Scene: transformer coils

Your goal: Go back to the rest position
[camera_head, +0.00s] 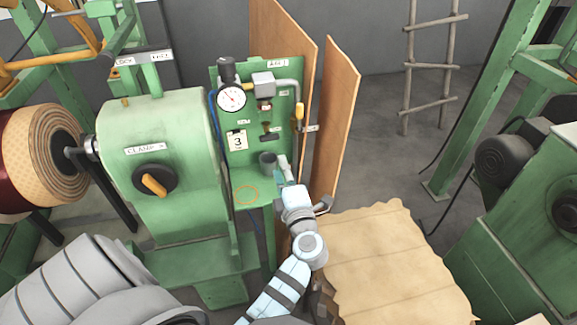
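The panel carries a gauge (232,97), a card marked 3 (238,140) and pipework. The green clamp machine (165,120) stands left. Wooden boards (338,110) stand behind the gripper. A brown paper-covered stack (390,270) lies right of the arm. Floor (385,165) shows beyond it.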

